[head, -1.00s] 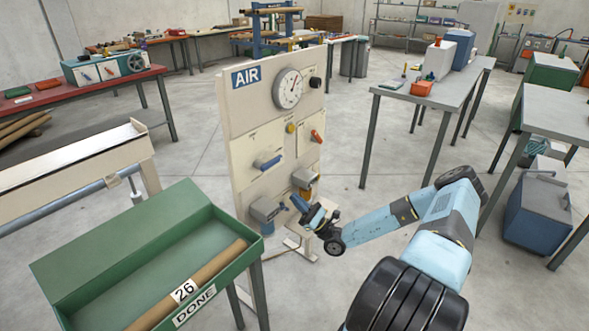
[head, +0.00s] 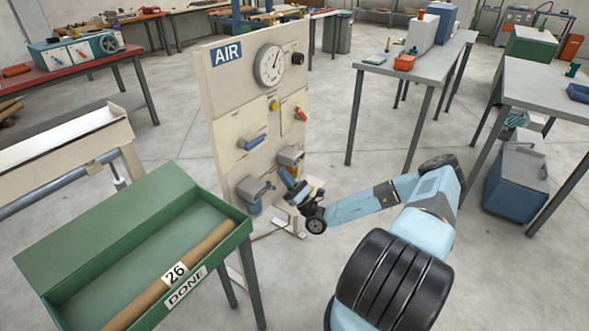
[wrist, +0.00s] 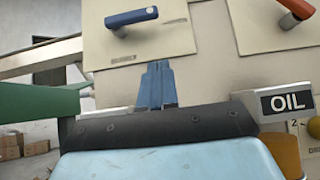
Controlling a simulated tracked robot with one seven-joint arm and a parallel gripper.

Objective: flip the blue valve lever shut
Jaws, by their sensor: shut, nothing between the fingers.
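The blue valve lever (head: 254,142) is on a cream plate on the front of the AIR panel (head: 222,110). It lies close to horizontal, and it also shows at the top of the wrist view (wrist: 132,17). My gripper (head: 287,178) is in front of the lower part of the panel, below and to the right of the lever. In the wrist view its blue fingers (wrist: 157,66) are together and empty, pointing up toward the lever's plate. They are apart from the lever.
An orange lever (head: 300,113) is right of the blue one. A pressure gauge (head: 269,64) is above. Grey housings (head: 255,189) jut out low on the panel near my gripper; an OIL label (wrist: 288,101) shows. A green tray (head: 120,215) with a tube stands left.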

